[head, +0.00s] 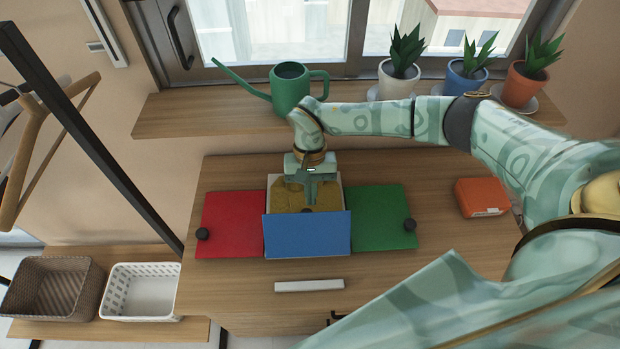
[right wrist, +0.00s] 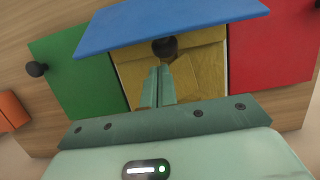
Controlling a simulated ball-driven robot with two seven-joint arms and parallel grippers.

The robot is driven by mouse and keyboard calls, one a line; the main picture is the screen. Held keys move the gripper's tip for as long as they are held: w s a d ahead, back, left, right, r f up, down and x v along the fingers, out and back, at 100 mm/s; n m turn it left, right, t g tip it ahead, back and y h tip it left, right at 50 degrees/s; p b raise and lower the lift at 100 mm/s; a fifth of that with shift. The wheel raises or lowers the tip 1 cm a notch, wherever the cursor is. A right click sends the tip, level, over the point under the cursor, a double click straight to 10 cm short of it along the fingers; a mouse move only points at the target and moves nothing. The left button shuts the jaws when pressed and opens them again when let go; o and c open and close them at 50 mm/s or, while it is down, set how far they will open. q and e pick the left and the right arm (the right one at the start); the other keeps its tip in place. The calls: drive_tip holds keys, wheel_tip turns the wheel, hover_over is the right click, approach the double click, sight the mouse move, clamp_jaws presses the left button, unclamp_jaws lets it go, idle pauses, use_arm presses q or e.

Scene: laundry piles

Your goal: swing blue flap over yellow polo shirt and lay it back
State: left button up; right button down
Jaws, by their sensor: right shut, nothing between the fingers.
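The blue flap (head: 307,236) stands tilted up at the front of the folding board in the head view, its top edge raised. It also shows in the right wrist view (right wrist: 190,22). Its black knob (right wrist: 165,47) is on the side facing the shirt. The yellow polo shirt (head: 283,197) lies folded on the middle panel, partly hidden by the flap and my gripper. My right gripper (head: 311,203) is shut and empty over the shirt, fingertips close to the knob; I cannot tell whether they touch. My left gripper is not in view.
The red flap (head: 230,225) and green flap (head: 375,218) lie flat on either side. An orange box (head: 482,197) is at the right and a white bar (head: 309,286) in front. A shelf behind holds a watering can (head: 290,88) and plants. Baskets (head: 140,291) stand lower left.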

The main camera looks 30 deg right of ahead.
drive_tip(key=shift+x, duration=0.8)
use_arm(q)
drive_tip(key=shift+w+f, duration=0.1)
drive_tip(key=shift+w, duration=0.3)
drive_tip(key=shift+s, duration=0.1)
